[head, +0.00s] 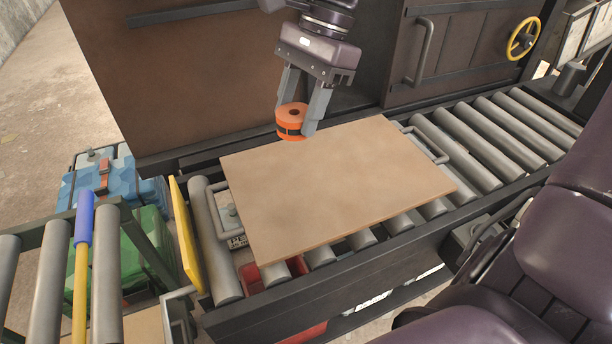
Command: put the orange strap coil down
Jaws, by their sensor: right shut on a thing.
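The orange strap coil (291,113) is a short orange roll with a dark band round its side and a hole in its top. My right gripper (298,119) comes down from the top of the head view and is shut on the coil, one finger at each side. The coil is upright at the back edge of a tan board (330,190). Its lower rim just overlaps that edge in the picture; I cannot tell whether it touches the board. My left gripper is not in view.
The board lies across a roller conveyor (490,131), with bare rollers to the right. A dark cabinet (220,70) with a yellow handwheel (523,38) stands behind. A yellow plate (186,235) rises left of the board. Blue and green cases (105,185) are at left. The board's top is clear.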

